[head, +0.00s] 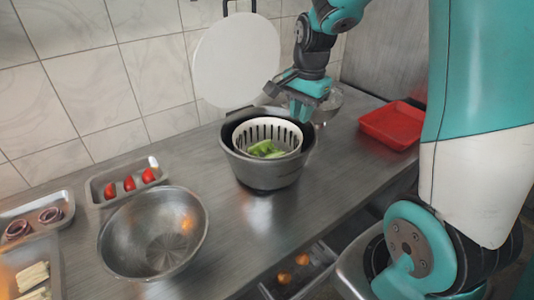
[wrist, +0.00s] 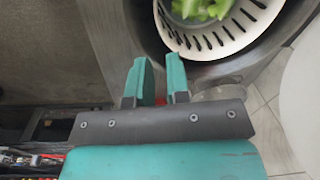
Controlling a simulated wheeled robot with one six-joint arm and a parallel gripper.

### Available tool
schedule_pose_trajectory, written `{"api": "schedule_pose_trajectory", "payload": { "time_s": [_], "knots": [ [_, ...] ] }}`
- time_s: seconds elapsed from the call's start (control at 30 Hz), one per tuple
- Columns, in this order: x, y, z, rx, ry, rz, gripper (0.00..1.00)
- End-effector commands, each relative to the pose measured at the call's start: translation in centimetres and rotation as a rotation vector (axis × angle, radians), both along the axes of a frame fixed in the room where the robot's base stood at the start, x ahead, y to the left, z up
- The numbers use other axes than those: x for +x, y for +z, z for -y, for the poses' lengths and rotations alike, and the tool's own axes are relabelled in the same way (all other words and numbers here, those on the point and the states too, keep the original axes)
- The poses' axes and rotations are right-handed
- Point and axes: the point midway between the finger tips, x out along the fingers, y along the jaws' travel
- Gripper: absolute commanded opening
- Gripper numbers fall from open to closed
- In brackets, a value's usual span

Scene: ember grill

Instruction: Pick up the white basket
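The white basket (head: 267,131) has slotted walls and sits inside a grey pot (head: 265,174) on the metal counter. Green leafy pieces (head: 265,149) lie in the basket. In the wrist view the basket (wrist: 226,48) shows at the top right, cut off by the frame edge, with the leaves (wrist: 200,8) in it. My gripper (head: 303,112) is above the right rim of the pot in the head view. In the wrist view my gripper (wrist: 160,62) has its two teal fingers apart with nothing between them. The fingers are beside the basket, not around it.
A large steel bowl (head: 155,235) and trays with tomatoes (head: 129,183) and onion rings (head: 50,215) stand at the left. A red tray (head: 392,122) is at the right. A white round board (head: 236,60) hangs on the tiled wall behind the pot.

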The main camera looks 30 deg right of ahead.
Motion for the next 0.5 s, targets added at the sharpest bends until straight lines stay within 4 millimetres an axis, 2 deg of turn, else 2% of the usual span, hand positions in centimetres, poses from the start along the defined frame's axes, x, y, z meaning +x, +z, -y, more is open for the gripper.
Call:
{"api": "schedule_pose_trajectory", "payload": {
  "time_s": [0.2, 0.33, 0.5],
  "knots": [
    [0.4, -4.8, -0.3, 0.002, 0.006, -0.006, 0.17],
    [0.5, -6.6, -0.4, 0.001, 0.007, -0.004, 0.17],
    [0.6, -7.7, -0.4, 0.001, 0.007, -0.001, 0.17]
  ]
}}
